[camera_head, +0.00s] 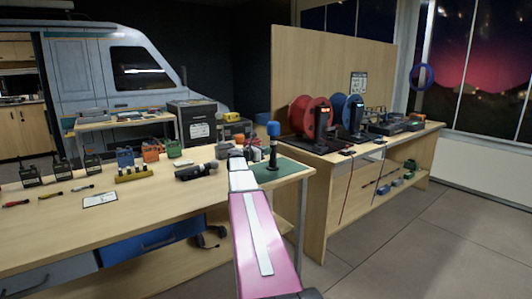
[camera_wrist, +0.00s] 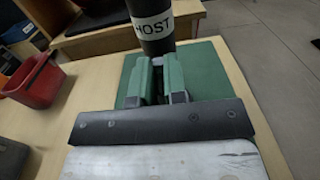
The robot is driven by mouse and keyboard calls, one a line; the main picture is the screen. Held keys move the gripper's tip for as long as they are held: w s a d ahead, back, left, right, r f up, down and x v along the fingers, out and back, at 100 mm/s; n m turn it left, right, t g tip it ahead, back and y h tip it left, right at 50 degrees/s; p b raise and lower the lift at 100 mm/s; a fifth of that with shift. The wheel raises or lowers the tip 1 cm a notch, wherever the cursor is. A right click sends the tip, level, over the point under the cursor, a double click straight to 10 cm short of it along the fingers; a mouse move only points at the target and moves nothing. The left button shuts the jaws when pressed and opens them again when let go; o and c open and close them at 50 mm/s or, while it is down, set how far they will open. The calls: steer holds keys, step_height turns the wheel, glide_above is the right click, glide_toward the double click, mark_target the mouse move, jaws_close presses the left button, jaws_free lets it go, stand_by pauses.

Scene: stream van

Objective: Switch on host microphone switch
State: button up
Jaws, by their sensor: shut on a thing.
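The host microphone (camera_wrist: 152,22) is a dark upright cylinder with a white band reading HOST, at the top middle of the wrist view. A blue-topped microphone (camera_head: 272,132), which looks like the same one, stands on the green mat (camera_head: 291,169) in the head view. My gripper (camera_wrist: 160,65) is at the lower part of the microphone, its two fingers close together on either side of it. It is shut on the microphone there. The switch itself is hidden or too small to make out. In the head view my arm hides the gripper's fingertips.
A red bin (camera_wrist: 38,86) stands left of the mat in the wrist view. A black handheld device (camera_head: 196,171) lies on the workbench (camera_head: 150,205) left of my arm. Red and blue reels (camera_head: 311,117) stand on the right-hand bench. The floor at the right is clear.

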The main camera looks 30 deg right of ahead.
steer(key=shift+r, duration=0.3)
steer(key=o, duration=0.5)
steer(key=shift+c, duration=0.2)
steer(key=a, duration=0.8)
steer(key=shift+s, duration=0.2)
stand_by(0.3)
steer(key=shift+s, duration=0.15)
